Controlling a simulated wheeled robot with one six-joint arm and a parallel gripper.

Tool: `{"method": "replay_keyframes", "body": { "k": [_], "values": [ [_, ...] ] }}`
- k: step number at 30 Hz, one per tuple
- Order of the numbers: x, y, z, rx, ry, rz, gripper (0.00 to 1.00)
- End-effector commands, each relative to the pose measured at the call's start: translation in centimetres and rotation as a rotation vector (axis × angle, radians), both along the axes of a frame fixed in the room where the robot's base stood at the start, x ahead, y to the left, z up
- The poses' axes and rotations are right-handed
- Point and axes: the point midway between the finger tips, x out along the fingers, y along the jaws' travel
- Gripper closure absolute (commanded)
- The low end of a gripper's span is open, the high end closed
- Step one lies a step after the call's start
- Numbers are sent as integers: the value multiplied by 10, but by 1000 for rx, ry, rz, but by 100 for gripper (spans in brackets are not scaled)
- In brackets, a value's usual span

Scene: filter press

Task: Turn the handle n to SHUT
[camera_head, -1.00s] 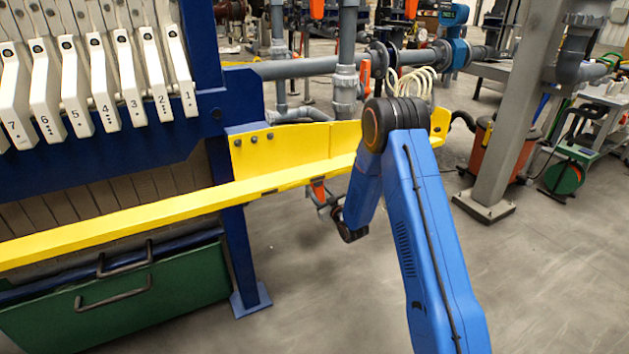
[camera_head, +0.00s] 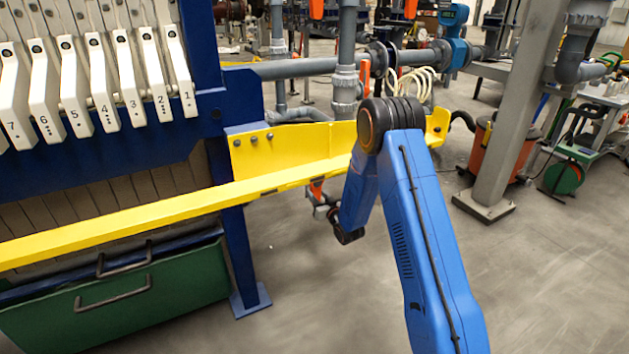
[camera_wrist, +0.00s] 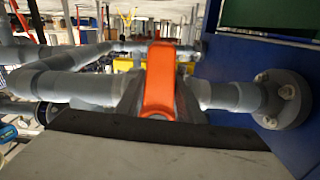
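An orange valve handle (camera_wrist: 159,82) stands in the middle of the wrist view, on a grey valve in a grey pipe run. No letter or SHUT mark is readable on or beside it. A small orange piece (camera_head: 316,190) under the yellow rail in the head view looks like the same handle. A grey block with a black edge, seemingly part of my gripper (camera_wrist: 158,130), fills the bottom of the wrist view, just in front of the handle. Its fingers are not clearly distinguishable, and contact cannot be told. In the head view, my arm and the rail hide most of this.
A yellow rail (camera_head: 120,221) runs across the head view close to my arm. A blue press frame (camera_head: 232,225) and numbered white levers (camera_head: 131,90) are at left. The flange (camera_wrist: 283,98) meets a blue wall. Floor (camera_head: 540,260) is clear at right.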

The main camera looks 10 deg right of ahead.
Motion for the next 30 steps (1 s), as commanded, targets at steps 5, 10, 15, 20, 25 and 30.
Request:
{"method": "replay_keyframes", "body": {
  "k": [5, 10, 15, 20, 25, 30],
  "values": [
    [-1, 3, -1, -1, 1, 6, 47],
    [-1, 2, -1, -2, 1, 5, 47],
    [-12, -2, -1, -3, 2, 4, 47],
    [-30, -8, 0, -2, 1, 4, 47],
    [-50, -15, -1, -2, 2, 2, 47],
    [-65, -19, -1, -2, 2, 2, 47]
  ]
}}
